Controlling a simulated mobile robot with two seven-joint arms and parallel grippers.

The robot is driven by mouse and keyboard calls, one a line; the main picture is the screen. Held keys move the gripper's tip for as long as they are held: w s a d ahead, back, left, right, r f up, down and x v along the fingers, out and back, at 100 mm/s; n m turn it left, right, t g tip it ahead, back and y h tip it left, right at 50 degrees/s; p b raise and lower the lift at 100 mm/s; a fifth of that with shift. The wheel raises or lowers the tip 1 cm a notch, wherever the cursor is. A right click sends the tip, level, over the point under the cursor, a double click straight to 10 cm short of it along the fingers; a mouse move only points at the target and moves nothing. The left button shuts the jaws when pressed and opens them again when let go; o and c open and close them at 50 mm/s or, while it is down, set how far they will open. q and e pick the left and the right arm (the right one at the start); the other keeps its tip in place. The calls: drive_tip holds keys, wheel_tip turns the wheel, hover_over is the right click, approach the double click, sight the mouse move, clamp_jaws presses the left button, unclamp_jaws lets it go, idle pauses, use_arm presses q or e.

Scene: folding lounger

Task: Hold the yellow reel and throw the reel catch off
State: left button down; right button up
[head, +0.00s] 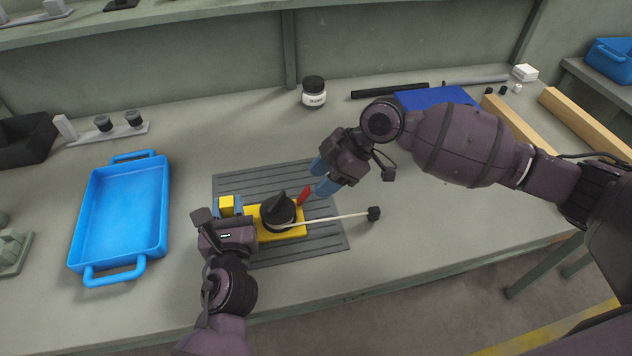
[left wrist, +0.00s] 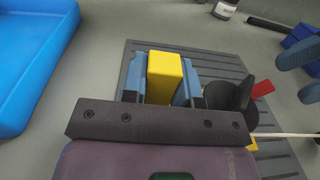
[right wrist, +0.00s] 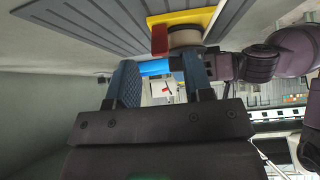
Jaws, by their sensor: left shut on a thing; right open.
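The yellow reel has a flat yellow base (head: 266,235) on a dark grey ribbed mat (head: 325,238), with a black drum (head: 278,214) on top. A red catch (head: 304,195) stands up at the drum's right side. My left gripper (head: 229,207) is shut on a yellow block (left wrist: 165,77) at the reel's left end; its blue fingers sit either side of the block. My right gripper (head: 319,176) is open and empty, its fingertips just behind and to the right of the catch. In the right wrist view, the catch (right wrist: 159,40) appears just beyond the open fingers, apparently apart from them.
A pale cord (head: 335,217) runs right from the reel to a black end piece (head: 374,213). A blue tray (head: 122,215) lies left of the mat. A dark-lidded jar (head: 314,93) stands behind. Wooden bars and a blue item lie near my right arm.

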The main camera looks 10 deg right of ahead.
use_arm(q)
drive_tip(key=shift+f, duration=0.45)
use_arm(e)
drive_tip(key=v, duration=0.9)
drive_tip(key=shift+r, duration=0.15)
drive_tip(key=shift+d, duration=0.1)
use_arm(q)
drive_tip(key=c, duration=0.8)
unclamp_jaws()
drive_tip(key=shift+r, duration=0.25)
drive_tip(key=shift+s, duration=0.15)
drive_tip(key=shift+s+a, duration=0.1)
drive_tip(key=shift+s, duration=1.75)
drive_tip(key=shift+s+a, duration=0.15)
drive_tip(key=shift+s, duration=2.35)
